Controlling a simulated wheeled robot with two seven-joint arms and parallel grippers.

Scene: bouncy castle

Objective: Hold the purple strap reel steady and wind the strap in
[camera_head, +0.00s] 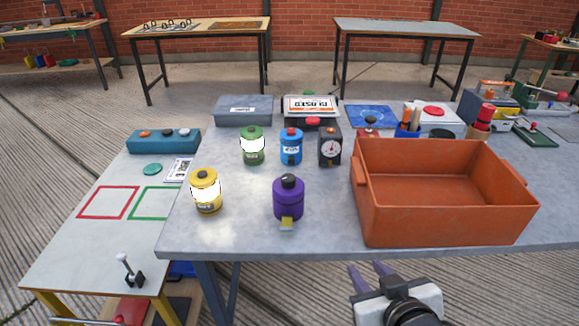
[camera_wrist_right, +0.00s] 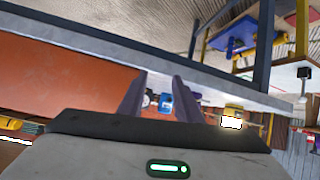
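The purple strap reel (camera_head: 288,199) stands upright on the grey table, left of the orange crate. It has a dark knob on top, and a short yellow strap end (camera_head: 287,224) hangs at its front foot. My right gripper (camera_head: 371,272) is in front of the table edge, below the crate and apart from the reel. Its two fingers are spread and nothing shows between them. In the right wrist view its fingers (camera_wrist_right: 161,95) are also apart, with a blue canister (camera_wrist_right: 166,103) far beyond. My left gripper is in neither view.
An empty orange crate (camera_head: 445,237) fills the table's right front. A yellow canister (camera_head: 205,191) stands left of the reel; a green canister (camera_head: 252,146), a blue canister and a black gauge box (camera_head: 329,147) stand behind. The tabletop around the reel's front is clear.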

